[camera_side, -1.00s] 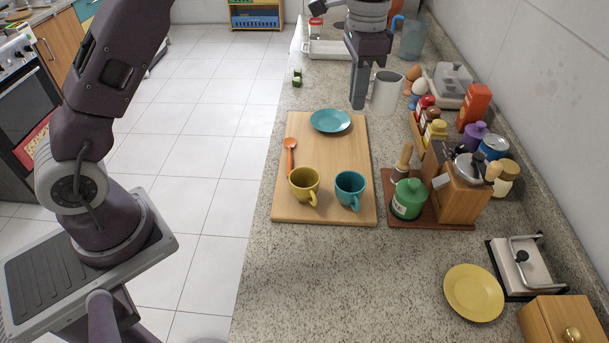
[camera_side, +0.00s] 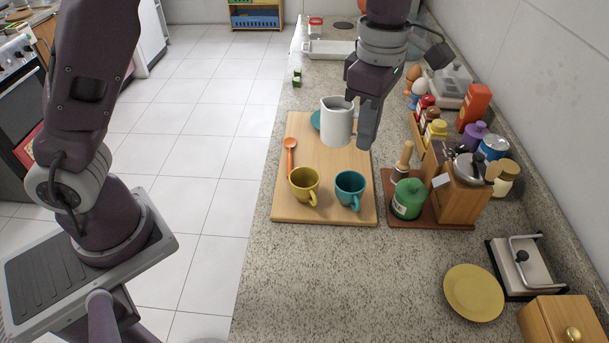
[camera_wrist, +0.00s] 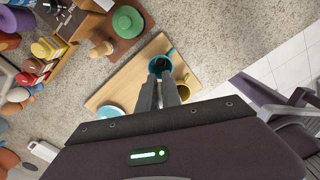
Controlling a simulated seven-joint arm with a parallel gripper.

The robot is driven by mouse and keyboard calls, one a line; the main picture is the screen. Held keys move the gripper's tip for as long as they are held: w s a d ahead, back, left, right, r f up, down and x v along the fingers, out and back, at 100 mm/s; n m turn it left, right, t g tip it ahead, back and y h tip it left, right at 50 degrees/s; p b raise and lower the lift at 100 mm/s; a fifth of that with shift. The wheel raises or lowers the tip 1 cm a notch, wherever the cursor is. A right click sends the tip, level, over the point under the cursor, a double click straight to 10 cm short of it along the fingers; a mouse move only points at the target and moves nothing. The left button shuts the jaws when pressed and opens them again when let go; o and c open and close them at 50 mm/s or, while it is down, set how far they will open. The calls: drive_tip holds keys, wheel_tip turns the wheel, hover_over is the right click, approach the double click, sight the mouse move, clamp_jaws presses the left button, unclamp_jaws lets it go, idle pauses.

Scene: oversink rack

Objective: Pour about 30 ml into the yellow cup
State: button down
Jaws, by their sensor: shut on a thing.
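My gripper (camera_side: 364,120) is shut on a white pitcher (camera_side: 337,122) and holds it, about upright, above the cutting board. Its contents cannot be made out. The yellow cup (camera_side: 304,183) stands upright on the board, nearer the camera and a little left of the pitcher. A teal cup (camera_side: 350,188) stands just right of it. In the wrist view my gripper's fingers (camera_wrist: 160,92) reach toward the teal cup (camera_wrist: 179,65), and the yellow cup (camera_wrist: 187,88) is partly hidden behind them. The pitcher cannot be made out there.
The wooden cutting board (camera_side: 330,210) also bears an orange spoon (camera_side: 290,150) and a teal plate (camera_side: 315,120), mostly hidden by the pitcher. A yellow plate (camera_side: 473,292) lies front right. The counter's front middle is clear.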

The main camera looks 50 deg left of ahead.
drive_tip(key=s+f+n, duration=0.1)
drive_tip(key=f+n, duration=0.2)
drive_tip(key=n, duration=0.1)
drive_tip(key=s+d+f+n, duration=0.1)
drive_tip(key=f+n, duration=0.1)
drive_tip(key=n, duration=0.1)
drive_tip(key=s+d+f+n, duration=0.1)
drive_tip(key=f+n, duration=0.2)
drive_tip(key=n, duration=0.1)
drive_tip(key=shift+s+d+f+n, duration=0.1)
drive_tip(key=shift+d+f+n, duration=0.05)
drive_tip(key=shift+f+n, duration=0.2)
idle(0.5)
drive_tip(key=a+r+h, duration=0.1)
drive_tip(key=h, duration=0.1)
drive_tip(key=a+r+g+h, duration=0.1)
drive_tip(key=shift+w+a+h, duration=0.3)
drive_tip(key=shift+w+h, duration=0.1)
drive_tip(key=shift+a+h, duration=0.2)
drive_tip(key=shift+h, duration=0.1)
drive_tip(key=shift+w+a+g+h, duration=0.25)
drive_tip(key=shift+a+g+h, duration=0.15)
drive_tip(key=shift+a+h, duration=0.8)
